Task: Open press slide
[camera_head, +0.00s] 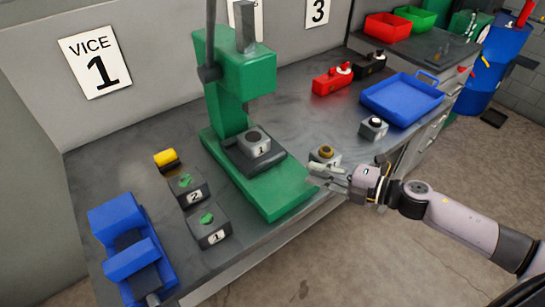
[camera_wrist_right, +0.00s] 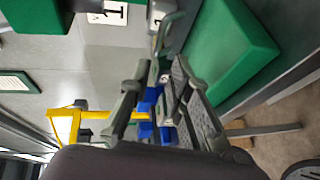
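The green press (camera_head: 225,85) stands on the bench, with a long green base (camera_head: 275,192). A dark slide (camera_head: 262,160) sits on that base under the press head and carries a grey block (camera_head: 254,140) marked 1. My right gripper (camera_head: 318,174) is just right of the base's front end, apart from the slide. Its fingers are spread with nothing clearly between them; it also shows in the right wrist view (camera_wrist_right: 168,75). There the green base (camera_wrist_right: 228,55) lies beyond the fingers. My left gripper is not in view.
A grey block with a brown round top (camera_head: 326,154) is close behind my right gripper. A blue tray (camera_head: 403,98), a red box (camera_head: 330,82) and a small button box (camera_head: 373,128) are on the right. A blue vice (camera_head: 128,245) is at the left.

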